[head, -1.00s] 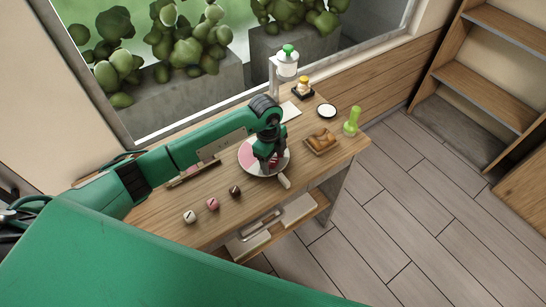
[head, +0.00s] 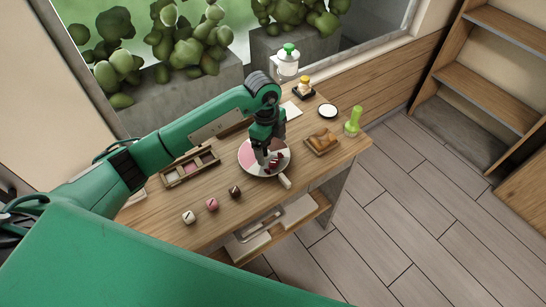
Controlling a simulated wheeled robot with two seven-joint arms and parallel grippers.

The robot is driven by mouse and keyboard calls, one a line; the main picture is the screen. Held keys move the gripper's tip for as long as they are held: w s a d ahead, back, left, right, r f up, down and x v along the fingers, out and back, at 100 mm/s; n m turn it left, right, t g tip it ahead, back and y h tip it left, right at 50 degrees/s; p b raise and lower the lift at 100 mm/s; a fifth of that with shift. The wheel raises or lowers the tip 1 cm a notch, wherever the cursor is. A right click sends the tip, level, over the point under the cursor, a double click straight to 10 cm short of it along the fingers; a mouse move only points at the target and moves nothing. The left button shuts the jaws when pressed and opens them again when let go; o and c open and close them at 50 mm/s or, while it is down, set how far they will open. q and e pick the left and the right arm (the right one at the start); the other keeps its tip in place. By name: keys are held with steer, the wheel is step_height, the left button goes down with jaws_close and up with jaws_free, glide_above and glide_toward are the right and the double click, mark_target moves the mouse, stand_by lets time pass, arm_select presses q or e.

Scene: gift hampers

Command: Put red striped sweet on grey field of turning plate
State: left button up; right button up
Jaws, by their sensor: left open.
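The round turning plate (head: 247,154) lies on the wooden table, with a pink field at its left and pale grey-white areas elsewhere. A pale handle (head: 285,181) sticks out at its front. A small dark red sweet (head: 275,162) rests on the plate right of its middle, on what looks like the pale grey part; its stripes are too small to make out. My left gripper (head: 266,160) is open, pointing down over the plate, just beside and above the sweet. It hides part of the plate. My right gripper is not in view.
A white sweet (head: 189,217), a pink one (head: 212,204) and a dark brown one (head: 235,191) stand along the front. A divided wooden tray (head: 188,169) lies to the left. A brown item on a board (head: 322,141) and a green bottle (head: 353,121) stand to the right.

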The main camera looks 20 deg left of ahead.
arm_select(q)
step_height(320, 180, up, 6)
steer(key=b, duration=0.1)
steer(key=shift+a, duration=0.35)
steer(key=shift+w, duration=0.1)
steer(key=shift+f, duration=0.1)
